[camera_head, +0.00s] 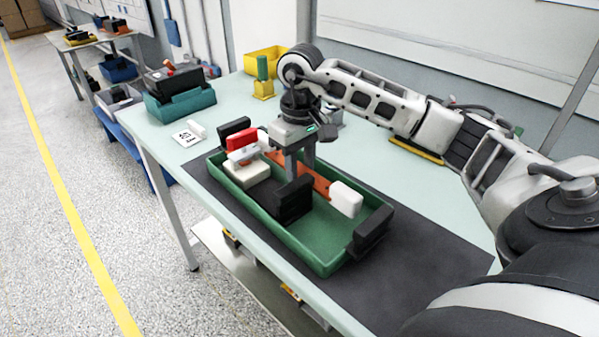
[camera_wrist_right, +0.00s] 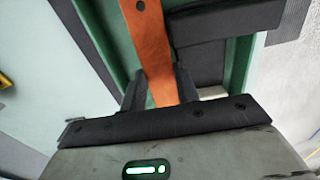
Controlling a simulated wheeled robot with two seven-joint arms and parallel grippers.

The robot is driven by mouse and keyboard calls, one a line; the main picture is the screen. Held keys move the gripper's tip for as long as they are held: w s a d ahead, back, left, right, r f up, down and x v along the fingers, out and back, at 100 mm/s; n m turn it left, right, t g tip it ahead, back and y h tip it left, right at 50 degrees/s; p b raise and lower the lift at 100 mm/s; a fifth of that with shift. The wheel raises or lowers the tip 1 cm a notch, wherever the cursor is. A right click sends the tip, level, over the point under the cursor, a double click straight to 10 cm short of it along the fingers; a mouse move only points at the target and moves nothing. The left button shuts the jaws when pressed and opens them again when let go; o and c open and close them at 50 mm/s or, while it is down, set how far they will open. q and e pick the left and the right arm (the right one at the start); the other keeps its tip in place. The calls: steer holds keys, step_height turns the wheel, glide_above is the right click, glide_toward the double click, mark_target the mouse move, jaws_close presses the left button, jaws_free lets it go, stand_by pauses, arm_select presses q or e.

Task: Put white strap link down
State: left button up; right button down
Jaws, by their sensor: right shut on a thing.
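The white strap link shows in the head view as an orange strap (camera_head: 321,184) with a white block (camera_head: 346,199) at its right end. My right gripper (camera_head: 300,176) points down over the green tray (camera_head: 314,262) and is shut on the orange strap near its middle. The strap (camera_wrist_right: 146,45) also runs between the fingers of my right gripper (camera_wrist_right: 160,92) in the right wrist view. The link lies along the tray's far side; whether it touches the tray is unclear. My left gripper is not in view.
The tray holds a black block (camera_head: 293,200) and a cream block (camera_head: 246,172) under a red-and-white piece (camera_head: 242,144). Another black block (camera_head: 372,230) is at its right end. A teal bin (camera_head: 181,105) and yellow bin (camera_head: 266,62) stand behind. The dark mat (camera_head: 430,262) is clear at right.

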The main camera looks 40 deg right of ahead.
step_height(320, 180, down, 2)
steer(key=shift+f, duration=0.2)
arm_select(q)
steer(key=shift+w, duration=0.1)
